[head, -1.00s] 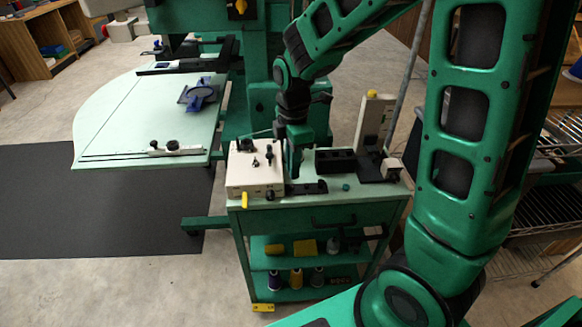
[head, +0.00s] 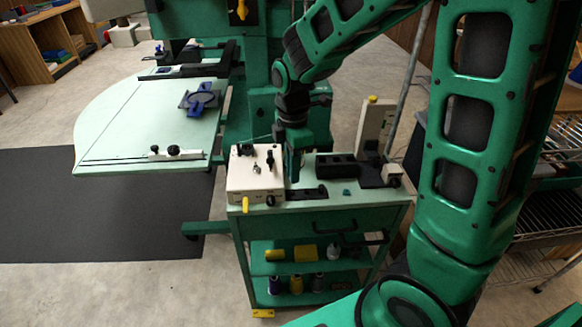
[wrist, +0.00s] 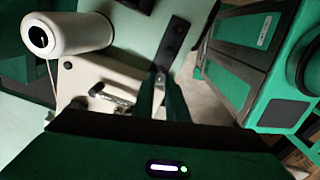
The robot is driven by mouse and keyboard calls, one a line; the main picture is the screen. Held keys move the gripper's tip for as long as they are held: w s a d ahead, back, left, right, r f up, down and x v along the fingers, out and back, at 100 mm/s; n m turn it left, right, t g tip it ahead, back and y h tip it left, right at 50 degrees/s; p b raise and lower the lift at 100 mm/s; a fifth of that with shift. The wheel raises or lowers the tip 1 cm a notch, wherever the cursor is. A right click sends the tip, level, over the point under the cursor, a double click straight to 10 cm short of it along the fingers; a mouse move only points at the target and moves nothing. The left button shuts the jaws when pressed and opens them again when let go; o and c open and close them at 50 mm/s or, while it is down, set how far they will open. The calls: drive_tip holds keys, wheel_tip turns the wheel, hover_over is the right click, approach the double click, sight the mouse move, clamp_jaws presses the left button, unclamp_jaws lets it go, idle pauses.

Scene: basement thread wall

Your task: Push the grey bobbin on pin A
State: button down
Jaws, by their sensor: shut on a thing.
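My gripper (head: 293,176) points down over the cart, close to the right side of the cream box (head: 249,188). In the wrist view its narrow fingers (wrist: 161,88) are together on a small greyish piece, mostly hidden between them. This may be the grey bobbin, but its shape cannot be made out. On top of the box stand dark fittings (head: 270,158) and a small bright metal part (head: 257,169). The wrist view shows a metal pin-like part (wrist: 112,96) left of the fingers. I cannot read which pin is A.
The cart top (head: 325,202) also holds a black block (head: 335,166), a flat black plate (head: 307,193), a small teal piece (head: 347,192) and a tall cream upright (head: 375,125). A pale cylinder (wrist: 78,32) is close in the wrist view. Spools stand on the lower shelf (head: 320,294).

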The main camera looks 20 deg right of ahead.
drive_tip(key=shift+f, duration=2.05)
drive_tip(key=shift+f, duration=0.15)
drive_tip(key=c, duration=1.7)
unclamp_jaws()
wheel_tip(320, 180, up, 10)
drive_tip(key=shift+r, duration=0.35)
